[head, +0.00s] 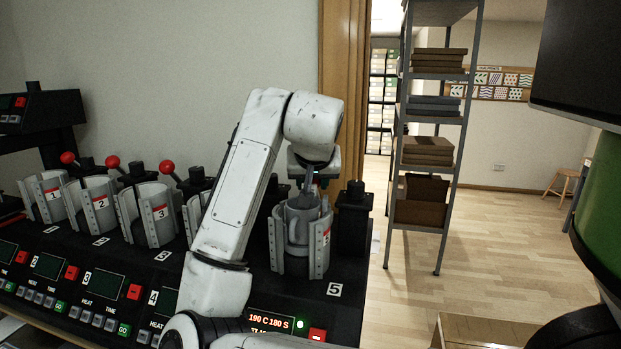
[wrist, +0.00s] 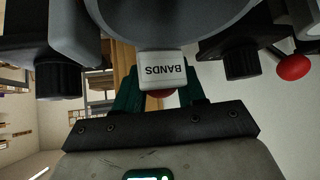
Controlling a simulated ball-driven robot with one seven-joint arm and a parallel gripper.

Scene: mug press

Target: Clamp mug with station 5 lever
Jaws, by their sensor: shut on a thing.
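The station 5 clamp (head: 319,250) is a pair of grey curved jaws at the right end of the press. A grey mug (head: 299,226) stands upright between these jaws. My gripper (head: 312,190) is above and behind the mug. In the wrist view my green fingers (wrist: 160,92) are shut around a red knob (wrist: 160,93), which looks like the station 5 lever's end. The lever's shaft is hidden in the head view by my gripper and arm.
Stations 1 (head: 50,198), 2 (head: 99,205) and 3 (head: 158,218) stand to the left, with red-knobbed levers behind. My arm hides most of station 4. A neighbouring red knob (wrist: 293,67) shows in the wrist view. A metal shelf (head: 404,142) stands behind on the right.

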